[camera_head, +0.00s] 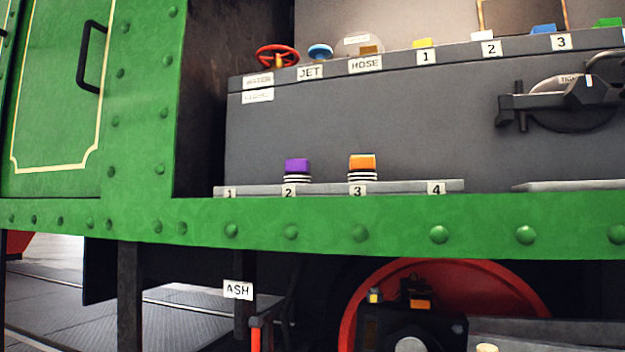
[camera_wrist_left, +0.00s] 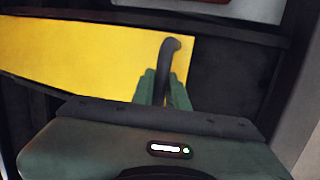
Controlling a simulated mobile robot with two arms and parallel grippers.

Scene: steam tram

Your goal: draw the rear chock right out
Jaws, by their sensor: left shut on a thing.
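My left gripper (camera_wrist_left: 162,88) shows in the left wrist view with its two green fingers shut on a dark bar with a hooked top (camera_wrist_left: 172,48). Behind the bar is a broad flat yellow piece (camera_wrist_left: 70,52), which looks like the rear chock. I cannot tell whether the bar is joined to it, as the gripper hides the bar's lower part. The head view shows neither gripper, and I cannot make out a chock there. My right gripper is in neither view.
The head view shows the tram's green riveted sill (camera_head: 330,220), a red wheel (camera_head: 480,283) below it, an ASH label (camera_head: 238,289), and a ledge (camera_head: 400,186) with purple (camera_head: 297,166) and orange (camera_head: 362,162) knobs. Dark structure (camera_wrist_left: 230,75) lies beside the yellow piece.

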